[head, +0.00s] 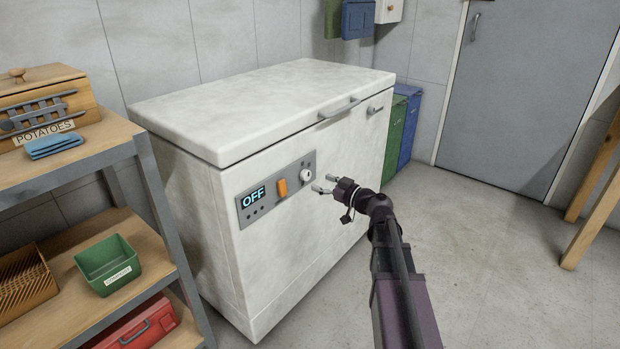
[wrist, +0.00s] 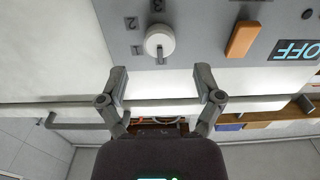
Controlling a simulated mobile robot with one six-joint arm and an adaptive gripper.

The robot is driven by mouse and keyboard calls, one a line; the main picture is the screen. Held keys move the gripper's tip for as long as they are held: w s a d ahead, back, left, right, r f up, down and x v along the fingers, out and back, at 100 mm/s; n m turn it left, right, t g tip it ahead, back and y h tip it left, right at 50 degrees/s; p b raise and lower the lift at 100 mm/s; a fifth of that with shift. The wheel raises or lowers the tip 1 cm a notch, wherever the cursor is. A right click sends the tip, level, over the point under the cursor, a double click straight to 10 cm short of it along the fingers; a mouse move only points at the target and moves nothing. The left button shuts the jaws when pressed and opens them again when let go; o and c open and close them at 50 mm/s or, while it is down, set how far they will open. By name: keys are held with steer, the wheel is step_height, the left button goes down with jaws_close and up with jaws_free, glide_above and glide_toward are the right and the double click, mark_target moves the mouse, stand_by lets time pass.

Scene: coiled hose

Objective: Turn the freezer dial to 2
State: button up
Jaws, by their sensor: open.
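The freezer dial (head: 306,174) is a round white knob on the grey panel of the white chest freezer (head: 300,225). In the wrist view, which is upside down, the dial (wrist: 160,38) has a grey pointer directed straight down in the picture. The marks 1 (wrist: 137,50), 2 (wrist: 131,23) and 3 (wrist: 158,5) run round its left side and top; the pointer is at none of them. My gripper (head: 325,183) is open and empty in front of the dial, apart from it. In the wrist view its spread fingertips (wrist: 161,80) are just below the dial.
The panel has an orange switch (head: 282,188) and a display (head: 254,197) reading OFF beside the dial. The freezer lid (head: 255,100) is shut. A wooden shelf (head: 95,150) with boxes stands at left. Green (head: 394,135) and blue bins stand behind.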

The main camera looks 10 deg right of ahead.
mark_target(308, 176)
steer(key=shift+x, duration=2.45)
steer(key=c, duration=1.2)
